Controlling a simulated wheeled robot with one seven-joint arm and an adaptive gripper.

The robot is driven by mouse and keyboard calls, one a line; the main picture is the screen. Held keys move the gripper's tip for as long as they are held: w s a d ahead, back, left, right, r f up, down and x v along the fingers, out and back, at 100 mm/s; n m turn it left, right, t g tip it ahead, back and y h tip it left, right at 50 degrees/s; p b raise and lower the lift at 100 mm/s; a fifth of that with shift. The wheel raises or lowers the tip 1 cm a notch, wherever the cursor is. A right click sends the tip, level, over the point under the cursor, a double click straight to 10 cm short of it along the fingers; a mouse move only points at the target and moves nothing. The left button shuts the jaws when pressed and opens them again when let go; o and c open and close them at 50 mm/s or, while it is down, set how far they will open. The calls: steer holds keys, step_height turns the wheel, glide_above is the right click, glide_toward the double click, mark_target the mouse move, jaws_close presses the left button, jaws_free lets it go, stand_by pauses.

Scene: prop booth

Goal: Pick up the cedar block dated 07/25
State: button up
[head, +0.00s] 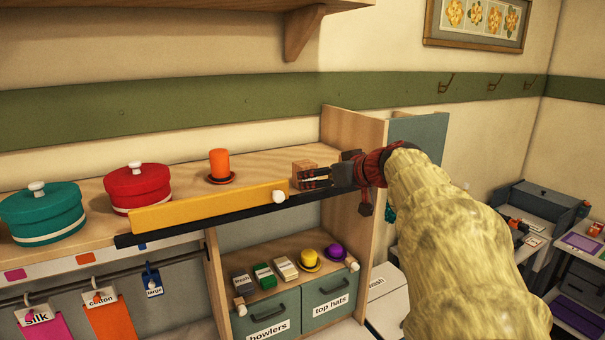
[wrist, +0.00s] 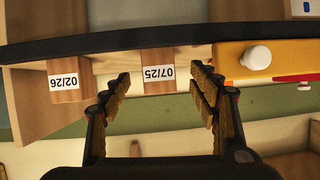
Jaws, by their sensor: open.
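The cedar block dated 07/25 (wrist: 158,85) shows in the wrist view with its white label upside down. It sits on the shelf, between and ahead of the fingertips of my gripper (wrist: 160,97). My gripper is open and nothing is held. A second block, labelled 02/26 (wrist: 66,95), stands apart to the left in the wrist view. In the head view one wooden block (head: 303,168) stands beside the yellow bar, partly behind my gripper (head: 312,178); its label cannot be read there, but its place matches the 07/25 block. The other block is hidden there.
A yellow bar (head: 210,208) with a white knob (head: 279,196) runs along the shelf's front edge, close to the block. An orange hat (head: 220,166) and red (head: 138,188) and teal (head: 42,213) round boxes stand left. A wooden side panel (head: 352,140) rises behind my gripper.

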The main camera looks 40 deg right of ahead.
steer(key=shift+n, duration=0.3)
steer(key=x, duration=0.2)
steer(key=r+p+x, duration=0.1)
steer(key=x, duration=0.2)
steer(key=p+x, duration=0.1)
steer(key=x, duration=0.1)
steer(key=shift+w+d+r, duration=0.15)
steer(key=shift+w+d, duration=0.1)
steer(key=shift+w, duration=0.45)
steer(key=shift+s, duration=0.1)
steer(key=shift+c, duration=1)
steer(key=c, duration=1.1)
steer(key=shift+r, duration=0.1)
